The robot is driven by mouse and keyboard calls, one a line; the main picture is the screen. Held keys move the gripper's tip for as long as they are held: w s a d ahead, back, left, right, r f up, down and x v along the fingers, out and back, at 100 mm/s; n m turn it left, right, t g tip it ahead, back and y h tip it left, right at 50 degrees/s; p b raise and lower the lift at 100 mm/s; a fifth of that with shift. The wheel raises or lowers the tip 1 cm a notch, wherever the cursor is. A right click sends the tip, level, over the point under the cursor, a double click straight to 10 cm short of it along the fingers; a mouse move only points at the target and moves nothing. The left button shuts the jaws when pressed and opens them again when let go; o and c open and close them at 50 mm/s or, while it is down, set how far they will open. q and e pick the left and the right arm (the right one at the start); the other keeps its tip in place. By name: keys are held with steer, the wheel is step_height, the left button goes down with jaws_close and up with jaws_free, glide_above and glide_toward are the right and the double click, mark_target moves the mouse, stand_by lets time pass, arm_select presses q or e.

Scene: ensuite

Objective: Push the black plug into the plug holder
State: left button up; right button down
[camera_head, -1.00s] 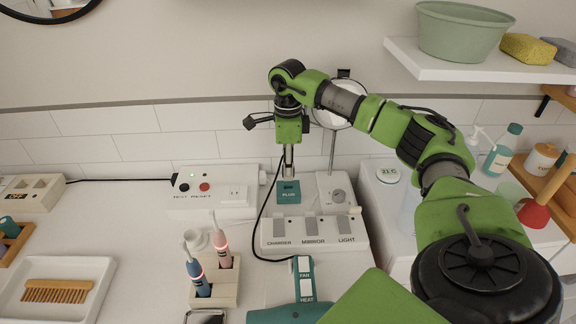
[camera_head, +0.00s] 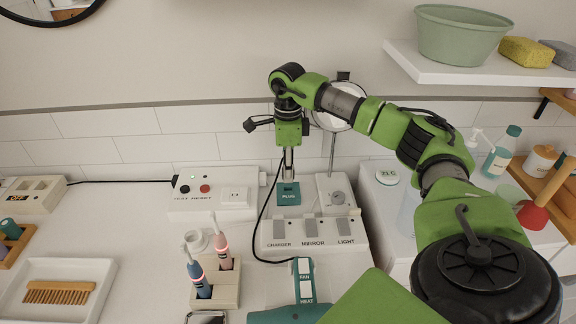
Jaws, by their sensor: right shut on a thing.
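The teal plug holder marked "PLUG" (camera_head: 288,194) stands upright at the back of the counter, behind the switch panel. My right gripper (camera_head: 288,172) points straight down just above it, its fingers shut and at the holder's top. The black cord (camera_head: 263,220) runs from between the fingers down the left of the holder to the teal hair dryer (camera_head: 290,314). The black plug itself is hidden by the fingers and the holder's top, so I cannot tell how deep it sits. My left gripper is not in view.
The white panel with switches (camera_head: 312,232) stands in front of the holder. A box with test and reset buttons (camera_head: 205,203) is to the left, a round mirror (camera_head: 333,118) behind to the right. A toothbrush stand (camera_head: 217,285) and brush tray (camera_head: 103,287) stand further forward.

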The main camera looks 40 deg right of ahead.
steer(key=shift+f+b, duration=1.2)
steer(key=shift+f, duration=0.9)
stand_by(0.3)
steer(key=c, duration=1.7)
jaws_free()
steer(key=shift+r, duration=0.1)
step_height(320, 180, up, 12)
steer(key=shift+f, duration=0.1)
